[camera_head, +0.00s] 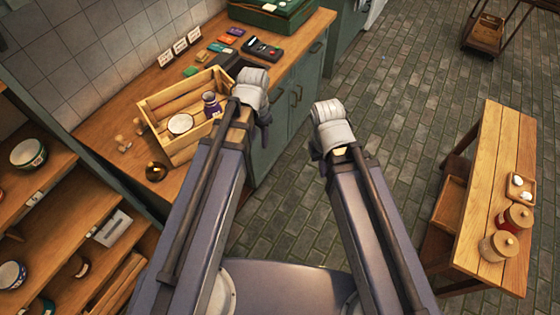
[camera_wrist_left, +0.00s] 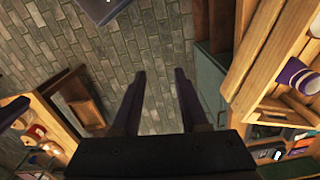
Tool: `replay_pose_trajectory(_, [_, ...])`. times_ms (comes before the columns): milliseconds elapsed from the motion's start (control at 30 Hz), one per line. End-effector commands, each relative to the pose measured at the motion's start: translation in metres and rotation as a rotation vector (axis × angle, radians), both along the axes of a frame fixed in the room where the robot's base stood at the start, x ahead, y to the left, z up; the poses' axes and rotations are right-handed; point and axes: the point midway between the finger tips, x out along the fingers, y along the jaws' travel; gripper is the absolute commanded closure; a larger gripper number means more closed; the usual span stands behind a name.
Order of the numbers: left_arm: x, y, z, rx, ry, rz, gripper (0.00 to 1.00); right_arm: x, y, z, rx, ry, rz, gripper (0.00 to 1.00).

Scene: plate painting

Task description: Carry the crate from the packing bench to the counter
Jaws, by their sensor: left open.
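A wooden slatted crate (camera_head: 186,97) stands on the wooden worktop at the left in the head view. It holds a white round plate (camera_head: 180,123) and a purple jar with a white band (camera_head: 211,104). My left gripper (camera_head: 264,124) is just right of the crate, apart from it, and partly hidden by my arm. In the left wrist view my left gripper (camera_wrist_left: 158,75) is open and empty above the floor, with the crate (camera_wrist_left: 262,50) at the right edge. My right gripper (camera_head: 316,150) is over the floor, mostly hidden by its wrist.
The wooden worktop (camera_head: 100,137) also carries small cards, a dark tray (camera_head: 262,49) and a green case (camera_head: 270,12). Shelves (camera_head: 60,205) stand at the left. The brick floor between is clear.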

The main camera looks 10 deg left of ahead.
Motion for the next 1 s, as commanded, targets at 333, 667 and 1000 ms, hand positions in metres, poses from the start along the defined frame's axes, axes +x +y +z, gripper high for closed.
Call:
replay_pose_trajectory(333, [-0.083, -0.079, 0.001, 0.096, 0.014, 0.179, 0.56, 0.0, 0.0, 0.0, 0.0, 0.0, 0.0, 1.0])
replay_pose_trajectory(667, [-0.087, -0.083, 0.001, 0.104, 0.012, 0.201, 0.56, 0.0, 0.0, 0.0, 0.0, 0.0, 0.0, 1.0])
replay_pose_trajectory(1000, [-0.087, -0.083, -0.037, 0.103, 0.013, 0.197, 0.56, 0.0, 0.0, -0.038, -0.001, 0.0, 0.003, 1.0])
